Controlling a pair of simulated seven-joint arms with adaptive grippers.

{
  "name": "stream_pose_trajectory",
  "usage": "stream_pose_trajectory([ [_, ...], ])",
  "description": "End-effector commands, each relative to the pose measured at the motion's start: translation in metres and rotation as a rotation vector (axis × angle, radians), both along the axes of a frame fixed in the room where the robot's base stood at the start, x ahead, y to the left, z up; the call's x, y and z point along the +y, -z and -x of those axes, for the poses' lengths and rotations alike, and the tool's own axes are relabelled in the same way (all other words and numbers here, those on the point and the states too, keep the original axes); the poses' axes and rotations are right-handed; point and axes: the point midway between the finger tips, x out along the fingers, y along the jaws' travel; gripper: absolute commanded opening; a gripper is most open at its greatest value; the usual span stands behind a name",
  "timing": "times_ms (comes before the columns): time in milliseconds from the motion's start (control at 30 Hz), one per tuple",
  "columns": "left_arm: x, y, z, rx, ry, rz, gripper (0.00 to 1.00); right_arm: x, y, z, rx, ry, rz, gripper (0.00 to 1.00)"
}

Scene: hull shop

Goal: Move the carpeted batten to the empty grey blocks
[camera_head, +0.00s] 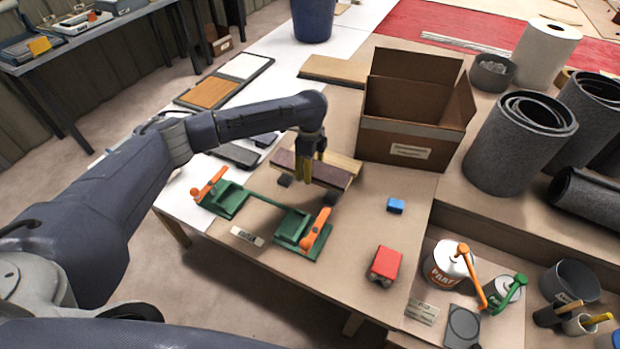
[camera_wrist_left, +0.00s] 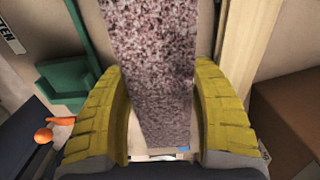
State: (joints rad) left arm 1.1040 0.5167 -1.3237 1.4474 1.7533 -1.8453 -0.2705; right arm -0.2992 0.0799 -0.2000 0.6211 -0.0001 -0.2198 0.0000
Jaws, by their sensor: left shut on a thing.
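The carpeted batten (camera_head: 332,175), a wooden strip with mottled purple-brown carpet on top, is between the yellow fingers of my left gripper (camera_head: 304,176). In the left wrist view the carpet (camera_wrist_left: 150,60) runs lengthwise between both fingers (camera_wrist_left: 163,125), which are shut on it. Two small dark grey blocks show by its near side, one at its left (camera_head: 284,181) and one at its right (camera_head: 333,196). I cannot tell whether the batten touches them. Nearer stand two green holders with orange levers, a left one (camera_head: 226,200) and a right one (camera_head: 292,226). My right gripper is not in view.
An open cardboard box (camera_head: 400,142) stands just right of the batten. Grey carpet rolls (camera_head: 505,150) stand farther right. Paint cans (camera_head: 448,268) are on the lower shelf.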

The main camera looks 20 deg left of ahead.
Motion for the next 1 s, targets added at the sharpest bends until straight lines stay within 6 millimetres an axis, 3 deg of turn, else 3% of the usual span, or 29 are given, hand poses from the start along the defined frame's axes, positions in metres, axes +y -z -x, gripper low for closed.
stream_pose_trajectory([
  [267, 0.000, 0.011, 0.000, 0.000, 0.001, 0.000, 0.20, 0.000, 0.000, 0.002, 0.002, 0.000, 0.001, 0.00],
  [600, -0.001, 0.047, 0.000, 0.001, 0.000, 0.001, 0.20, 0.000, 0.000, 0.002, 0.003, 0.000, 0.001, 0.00],
  [1000, 0.000, 0.051, 0.000, 0.000, 0.001, 0.000, 0.20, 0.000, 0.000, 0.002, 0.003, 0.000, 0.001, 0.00],
])
